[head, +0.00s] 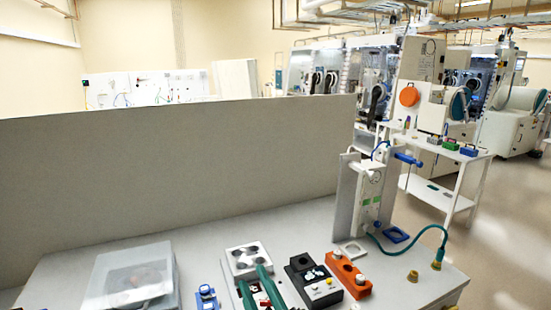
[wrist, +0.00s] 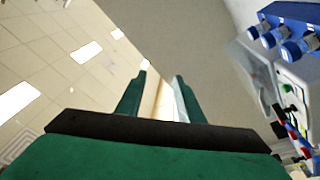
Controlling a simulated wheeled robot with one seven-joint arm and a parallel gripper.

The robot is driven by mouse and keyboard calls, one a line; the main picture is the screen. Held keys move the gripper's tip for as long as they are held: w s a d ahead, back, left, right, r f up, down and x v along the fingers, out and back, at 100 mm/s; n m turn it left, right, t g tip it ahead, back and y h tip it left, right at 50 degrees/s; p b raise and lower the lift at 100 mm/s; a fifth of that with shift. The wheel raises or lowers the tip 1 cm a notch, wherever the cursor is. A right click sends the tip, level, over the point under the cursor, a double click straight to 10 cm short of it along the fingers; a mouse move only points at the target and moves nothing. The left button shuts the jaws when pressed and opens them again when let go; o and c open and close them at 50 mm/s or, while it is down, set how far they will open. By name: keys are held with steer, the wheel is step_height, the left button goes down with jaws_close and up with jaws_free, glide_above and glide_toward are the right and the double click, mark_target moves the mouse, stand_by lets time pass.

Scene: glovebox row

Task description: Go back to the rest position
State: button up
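My gripper (head: 251,276) shows at the bottom of the head view as two green fingers in front of a silver block with round holes (head: 248,257). In the wrist view my gripper (wrist: 161,77) has its two green fingers apart, with a gap between them. Only the wall and background show in the gap, and nothing is held. The gripper is tilted, with ceiling on one side of the wrist view and bench items on the other. The rest of my arm is hidden below the head view.
A grey panel (head: 180,150) stands behind the bench (head: 210,225). On the bench are a clear-covered box (head: 130,278), a black button box (head: 313,280), an orange block (head: 347,274), a blue item (head: 206,297) and an upright fixture (head: 365,195) with a green hose. Open floor lies right.

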steer(key=s+d+f+m+h, duration=0.1)
steer(key=s+f+m+h, duration=0.5)
steer(key=f, duration=0.5)
steer(key=s+f+m+h, duration=0.3)
steer(key=s+f+m, duration=0.5)
steer(key=f, duration=0.2)
steer(key=s+d+f+g, duration=0.1)
steer(key=s+f, duration=0.2)
steer(key=s, duration=0.8)
steer(key=s+d+f+g, duration=0.1)
steer(key=s+d+f, duration=0.1)
steer(key=s, duration=0.9)
steer(key=shift+s+d+f+g, duration=0.15)
steer(key=shift+s+f+g, duration=0.25)
steer(key=shift+f, duration=0.45)
